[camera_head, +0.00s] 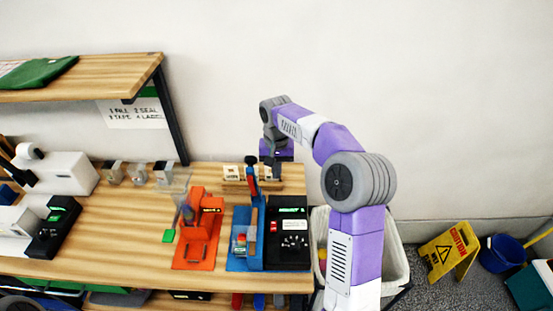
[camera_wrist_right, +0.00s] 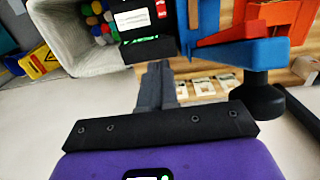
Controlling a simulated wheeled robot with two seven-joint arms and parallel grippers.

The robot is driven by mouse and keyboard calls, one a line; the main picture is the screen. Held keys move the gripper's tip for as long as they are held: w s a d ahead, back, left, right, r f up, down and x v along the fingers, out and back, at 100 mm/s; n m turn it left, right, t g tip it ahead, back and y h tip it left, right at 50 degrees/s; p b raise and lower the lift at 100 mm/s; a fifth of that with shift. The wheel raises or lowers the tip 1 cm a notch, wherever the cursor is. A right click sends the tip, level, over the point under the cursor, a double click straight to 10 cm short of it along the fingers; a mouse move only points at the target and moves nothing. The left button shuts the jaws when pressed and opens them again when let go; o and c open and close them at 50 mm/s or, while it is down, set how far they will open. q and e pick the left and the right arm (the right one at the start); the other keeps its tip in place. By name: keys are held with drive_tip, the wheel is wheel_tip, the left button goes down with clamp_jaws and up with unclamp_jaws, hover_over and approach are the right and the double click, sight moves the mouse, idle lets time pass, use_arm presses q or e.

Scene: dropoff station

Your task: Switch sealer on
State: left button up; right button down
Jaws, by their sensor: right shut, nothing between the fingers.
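The sealer (camera_head: 256,238) stands near the right end of the table, with a blue body and an upright lever ending in a dark knob. Its black control box (camera_head: 301,254) carries a red switch (camera_head: 273,227), a white label and a green-lit strip. The red switch also shows at the top of the right wrist view (camera_wrist_right: 161,9); I cannot tell its position. My right gripper (camera_head: 273,172) is shut and empty, behind the control box near the table's back edge. In the wrist view its closed fingers (camera_wrist_right: 157,82) point toward the box, apart from the switch. My left gripper is not in view.
An orange press (camera_head: 198,238) stands left of the sealer. A wooden holder with small packets (camera_head: 233,173) lies behind it, close to my right gripper. A white-lined bin (camera_head: 395,262) stands right of the table. A shelf (camera_head: 90,75) overhangs the back left.

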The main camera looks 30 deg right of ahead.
drive_tip(key=shift+w+d+r, duration=0.1)
drive_tip(key=shift+w+r, duration=0.05)
drive_tip(key=shift+r, duration=0.7)
drive_tip(key=shift+w+d+r, duration=0.1)
drive_tip(key=shift+r, duration=0.7)
